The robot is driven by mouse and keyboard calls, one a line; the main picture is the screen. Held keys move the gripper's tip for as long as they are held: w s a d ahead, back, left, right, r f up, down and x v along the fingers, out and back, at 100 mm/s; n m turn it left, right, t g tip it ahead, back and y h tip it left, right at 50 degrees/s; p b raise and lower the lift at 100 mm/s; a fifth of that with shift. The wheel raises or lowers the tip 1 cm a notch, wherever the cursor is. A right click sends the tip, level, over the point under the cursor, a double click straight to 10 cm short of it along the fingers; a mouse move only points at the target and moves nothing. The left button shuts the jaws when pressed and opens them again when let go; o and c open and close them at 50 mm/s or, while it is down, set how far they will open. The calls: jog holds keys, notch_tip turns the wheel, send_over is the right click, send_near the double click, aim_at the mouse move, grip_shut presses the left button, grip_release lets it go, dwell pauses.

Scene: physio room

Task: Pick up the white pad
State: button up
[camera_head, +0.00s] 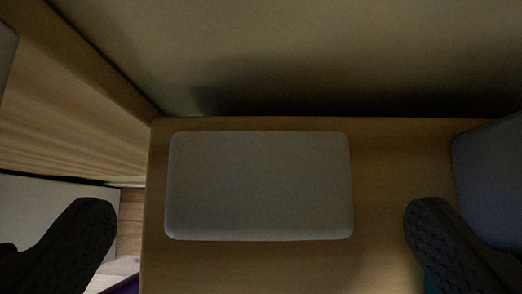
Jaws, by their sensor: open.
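The white pad (260,186) looks greyish in the dim light. It is a flat rectangle with rounded corners, lying on a wooden surface (400,160) near its left edge. My gripper (258,225) shows as two dark textured fingers at the lower left and lower right. The fingers are wide apart with nothing between them touching. The pad lies between them in the picture, apart from both. How high the fingers are above the pad I cannot tell.
A blue-grey padded object (492,180) stands at the right, close to the right finger. A plain wall (300,55) rises behind the surface. A wooden panel (75,110) is at the left. Wooden surface is bare between the pad and the blue-grey object.

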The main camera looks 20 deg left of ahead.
aim_at(259, 190)
jog(key=x, duration=0.3)
jog(key=shift+w+a+f+b, duration=0.1)
jog(key=shift+f+b, duration=0.2)
jog(key=shift+b, duration=0.05)
jog(key=shift+r, duration=0.1)
jog(key=c, duration=1)
jog(key=shift+r, duration=0.1)
